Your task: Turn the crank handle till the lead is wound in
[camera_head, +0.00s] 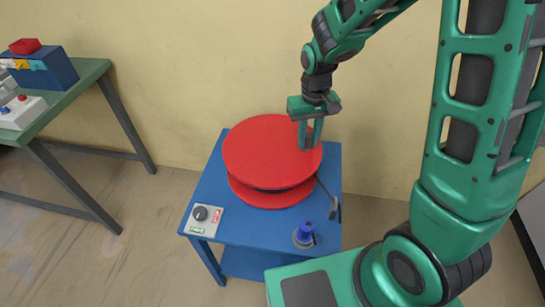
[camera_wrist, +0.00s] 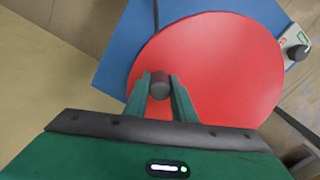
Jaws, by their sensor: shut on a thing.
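A red reel (camera_head: 265,150) with two round flanges lies flat on a blue stand (camera_head: 256,229). My gripper (camera_head: 309,138) is above the right part of the reel's top disc, pointing down. In the wrist view its fingers (camera_wrist: 160,90) are shut on a dark round crank handle (camera_wrist: 159,84) that stands up from the red disc (camera_wrist: 215,65). The handle is hidden behind the fingers in the head view. A dark lead (camera_head: 327,189) runs from the reel's right side to a dark plug-like end (camera_head: 335,210) at the stand's right edge.
A grey panel with a black knob (camera_head: 201,213) is at the stand's front left corner. A blue upright part on a grey base (camera_head: 304,234) is at the front right. A green table (camera_head: 88,74) with boxes stands at the left. The wall is close behind the stand.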

